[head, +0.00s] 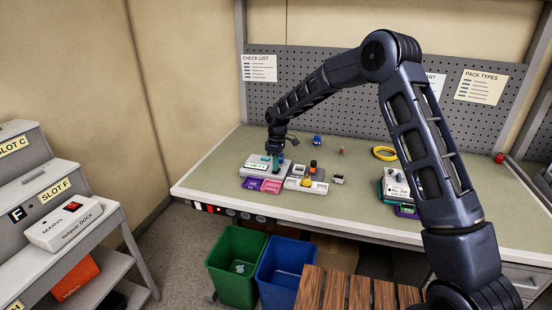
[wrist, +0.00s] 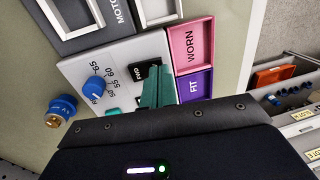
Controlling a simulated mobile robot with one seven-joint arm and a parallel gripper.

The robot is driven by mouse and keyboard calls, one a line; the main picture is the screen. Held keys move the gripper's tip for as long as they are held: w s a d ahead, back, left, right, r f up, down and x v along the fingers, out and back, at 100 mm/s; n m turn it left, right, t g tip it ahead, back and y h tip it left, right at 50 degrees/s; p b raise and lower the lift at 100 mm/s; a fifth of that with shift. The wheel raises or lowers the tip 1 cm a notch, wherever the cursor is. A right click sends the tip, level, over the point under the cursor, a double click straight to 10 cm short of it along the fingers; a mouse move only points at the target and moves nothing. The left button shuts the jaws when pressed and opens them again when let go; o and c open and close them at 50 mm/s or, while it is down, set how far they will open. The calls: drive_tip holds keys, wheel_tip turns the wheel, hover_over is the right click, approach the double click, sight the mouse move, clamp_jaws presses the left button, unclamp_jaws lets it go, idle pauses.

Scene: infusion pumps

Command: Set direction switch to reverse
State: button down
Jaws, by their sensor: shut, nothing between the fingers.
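A white pump panel (wrist: 85,68) lies under my gripper in the wrist view, with a blue dial (wrist: 95,86) beside numbers from 50 to 65. A black switch (wrist: 115,73) marked FWD sits on the panel near its upper right corner. My gripper (wrist: 156,70) has its green fingers shut and empty, with the tips just right of the switch and partly over it. I cannot tell whether they touch it. In the head view my gripper (head: 276,168) is down at the pump (head: 254,164) on the bench's left part. The switch is too small to make out there.
A pink WORN tray (wrist: 191,45) and a purple FIT tray (wrist: 194,84) lie right of the panel. A blue-and-brass part (wrist: 60,108) is to its left. Other modules (head: 310,173) stand close by.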

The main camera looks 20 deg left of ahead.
drive_tip(key=shift+f, duration=0.3)
drive_tip(key=shift+s+f+t, duration=0.1)
drive_tip(key=shift+s+t, duration=0.05)
drive_tip(key=shift+t, duration=0.15)
idle(0.3)
drive_tip(key=shift+w+r, duration=0.25)
drive_tip(key=shift+w, duration=0.6)
wheel_tip(320, 180, up, 14)
drive_tip(key=s, duration=0.2)
drive_tip(key=shift+f, duration=0.1)
idle(0.3)
